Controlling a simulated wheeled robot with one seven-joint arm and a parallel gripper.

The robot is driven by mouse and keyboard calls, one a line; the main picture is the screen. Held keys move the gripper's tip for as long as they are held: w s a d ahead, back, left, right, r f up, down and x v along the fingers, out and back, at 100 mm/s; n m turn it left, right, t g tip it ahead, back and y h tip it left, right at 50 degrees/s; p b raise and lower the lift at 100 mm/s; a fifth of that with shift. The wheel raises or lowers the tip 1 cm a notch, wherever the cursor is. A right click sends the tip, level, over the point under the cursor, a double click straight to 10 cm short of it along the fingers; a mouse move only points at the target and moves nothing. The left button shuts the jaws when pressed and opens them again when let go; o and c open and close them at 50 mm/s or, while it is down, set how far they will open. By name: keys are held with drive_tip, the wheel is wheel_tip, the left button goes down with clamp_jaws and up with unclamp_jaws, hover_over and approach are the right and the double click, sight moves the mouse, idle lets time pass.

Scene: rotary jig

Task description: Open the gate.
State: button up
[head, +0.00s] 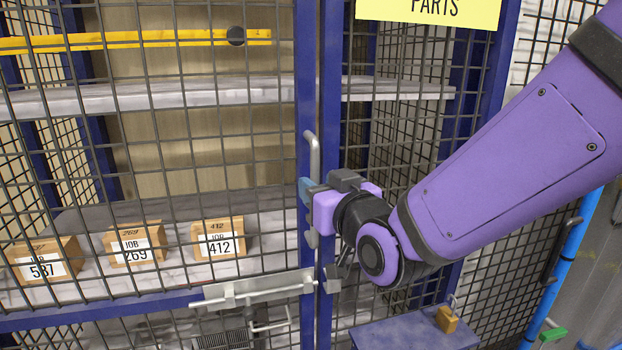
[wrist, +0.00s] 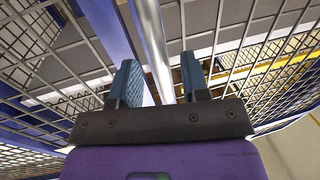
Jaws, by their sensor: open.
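The gate (head: 305,75) is a dark wire-mesh panel with a blue frame, and it looks closed beside the blue post (head: 331,75). A grey vertical bar handle (head: 314,150) stands on the gate's right edge. My gripper (head: 306,192) is at the handle's height, with its jaws open. In the wrist view the handle bar (wrist: 152,40) runs between the two blue fingers of my gripper (wrist: 160,80), with gaps at its sides. A grey slide bolt (head: 255,290) lies low on the gate.
Behind the mesh, boxes labelled 587 (head: 45,262), 269 (head: 135,245) and 412 (head: 218,238) stand on a shelf. A yellow level (head: 135,40) lies higher up. A brass padlock (head: 446,320) is at a blue box (head: 400,334) low right. A yellow PARTS sign (head: 430,10) hangs above.

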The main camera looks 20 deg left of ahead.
drive_tip(key=shift+x, duration=2)
clamp_jaws()
